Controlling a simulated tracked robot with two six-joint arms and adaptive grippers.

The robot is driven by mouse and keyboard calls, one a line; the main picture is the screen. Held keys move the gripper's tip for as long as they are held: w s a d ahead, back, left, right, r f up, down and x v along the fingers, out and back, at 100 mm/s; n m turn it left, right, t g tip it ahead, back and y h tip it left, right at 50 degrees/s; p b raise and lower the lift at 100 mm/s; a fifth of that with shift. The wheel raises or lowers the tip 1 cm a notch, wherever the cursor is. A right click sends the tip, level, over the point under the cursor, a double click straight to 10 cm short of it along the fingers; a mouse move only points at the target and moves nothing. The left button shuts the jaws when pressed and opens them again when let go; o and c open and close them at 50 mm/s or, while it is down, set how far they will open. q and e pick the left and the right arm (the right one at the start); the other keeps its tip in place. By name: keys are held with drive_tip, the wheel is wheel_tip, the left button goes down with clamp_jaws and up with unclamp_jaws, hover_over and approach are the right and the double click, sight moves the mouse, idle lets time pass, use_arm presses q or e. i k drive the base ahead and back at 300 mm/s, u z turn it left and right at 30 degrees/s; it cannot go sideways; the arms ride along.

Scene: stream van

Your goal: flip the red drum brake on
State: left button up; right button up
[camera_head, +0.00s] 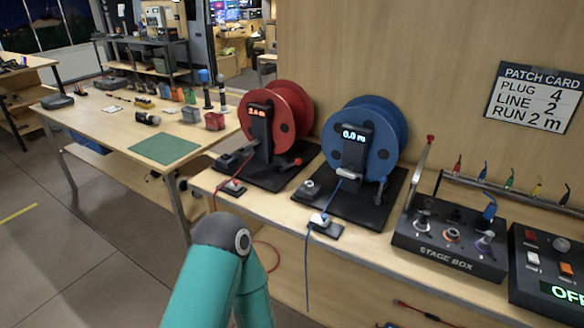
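The red drum (291,106) stands upright on a black base (260,180) on the bench, with a dark post and a lit display (259,112) in front of it. A small grey lever-like fitting (232,158) sits on the base's left side; I cannot tell its setting. A red-tipped handle (292,163) sticks out at the drum's lower right. A red cable runs from a small block (232,187) down over the bench's front edge. Neither gripper shows; only a teal arm of mine reaches in from the bottom, below the red drum.
A blue drum (386,125) on its own black base stands right of the red one. The stage box (450,240) and a switch panel (550,265) are further right. A patch card (535,97) hangs on the wall. A table with a green mat (165,148) is left.

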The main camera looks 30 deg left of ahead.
sight(297, 162)
drive_tip(key=u, duration=1.25)
drive_tip(key=i, duration=0.15)
drive_tip(key=z, duration=3.05)
drive_tip(key=k, duration=1.05)
drive_tip(key=u, duration=2.65)
drive_tip(key=k, duration=0.1)
drive_tip(key=z, duration=0.8)
drive_tip(key=i, duration=0.8)
drive_tip(key=u, duration=0.1)
